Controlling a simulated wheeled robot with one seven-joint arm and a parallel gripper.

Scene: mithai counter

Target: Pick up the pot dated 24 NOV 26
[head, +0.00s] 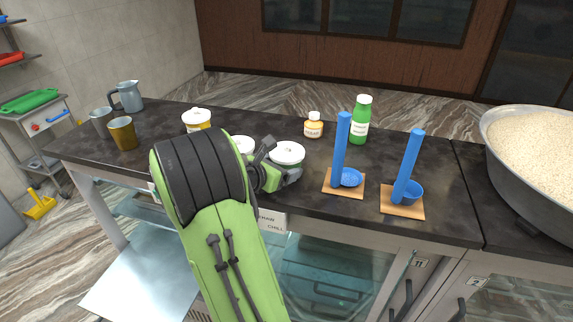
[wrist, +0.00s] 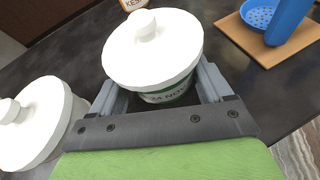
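A white-lidded pot (wrist: 152,48) with a green and white label stands between the two fingers of my gripper (wrist: 160,86) in the wrist view. My gripper is open, one finger on each side of the pot, with a dark gap showing beside the body. In the head view this pot (head: 287,152) stands on the dark counter, beside my gripper (head: 281,164). A second white-lidded pot (wrist: 38,118) is left of the fingers; it also shows in the head view (head: 243,145), partly hidden by my arm.
A third pot (head: 197,119) with a yellow label stands further left. A small orange-labelled bottle (head: 313,126) and a green bottle (head: 360,120) stand behind. Two blue ladles (head: 342,150) (head: 408,170) rest on wooden boards to the right. Cups and a jug (head: 128,97) stand far left.

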